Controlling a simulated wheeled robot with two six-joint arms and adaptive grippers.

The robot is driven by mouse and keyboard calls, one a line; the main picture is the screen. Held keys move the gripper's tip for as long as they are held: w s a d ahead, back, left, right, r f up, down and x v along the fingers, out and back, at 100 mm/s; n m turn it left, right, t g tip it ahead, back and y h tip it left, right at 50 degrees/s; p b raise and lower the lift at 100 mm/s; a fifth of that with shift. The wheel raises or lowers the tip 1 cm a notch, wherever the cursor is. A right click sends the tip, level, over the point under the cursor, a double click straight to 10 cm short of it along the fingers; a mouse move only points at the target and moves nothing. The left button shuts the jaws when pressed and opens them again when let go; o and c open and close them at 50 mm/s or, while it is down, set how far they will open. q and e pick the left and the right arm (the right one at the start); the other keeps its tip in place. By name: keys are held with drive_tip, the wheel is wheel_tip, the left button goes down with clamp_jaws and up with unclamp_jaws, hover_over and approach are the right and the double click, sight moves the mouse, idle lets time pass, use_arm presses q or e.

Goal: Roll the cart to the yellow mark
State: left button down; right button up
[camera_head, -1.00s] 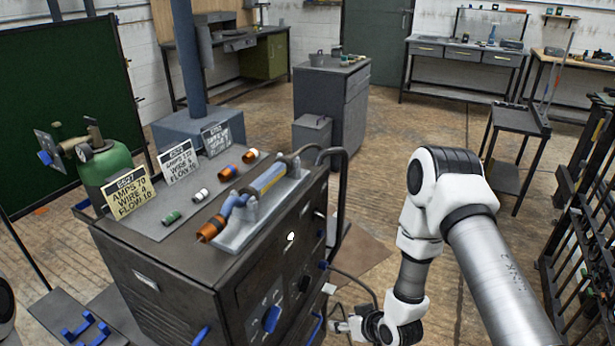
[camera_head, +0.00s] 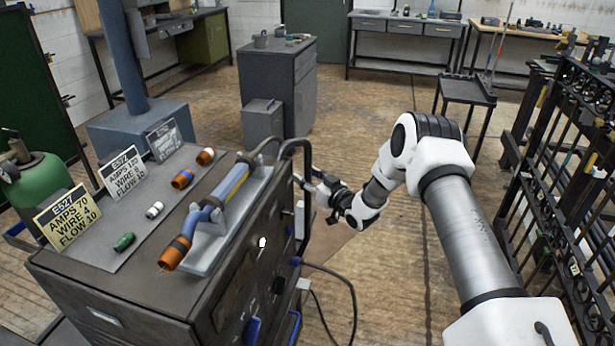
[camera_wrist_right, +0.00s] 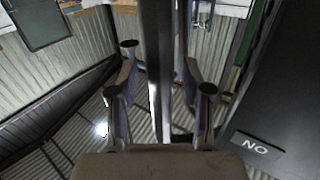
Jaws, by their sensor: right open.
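The cart (camera_head: 225,230) is a dark metal welding cabinet at lower left in the head view, with a torch, several small coloured parts and cards on top. Its black tube handle (camera_head: 307,178) rises at its far right corner. My right gripper (camera_head: 314,188) is beside that handle, at the end of the arm reaching in from the right. In the right wrist view my right gripper (camera_wrist_right: 161,70) is open, with an upright dark bar (camera_wrist_right: 158,75) between its fingers; contact cannot be told. My left gripper is out of view. I see no yellow floor mark.
A green gas bottle (camera_head: 45,190) stands at the cart's left. A grey cabinet (camera_head: 280,85) stands behind the cart, and a black rack (camera_head: 565,190) on the right. A cable (camera_head: 345,285) hangs to the floor by the cart. The wooden floor between cart and rack is open.

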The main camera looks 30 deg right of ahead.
clamp_jaws()
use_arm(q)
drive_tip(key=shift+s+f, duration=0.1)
use_arm(e)
drive_tip(key=shift+a, duration=0.1)
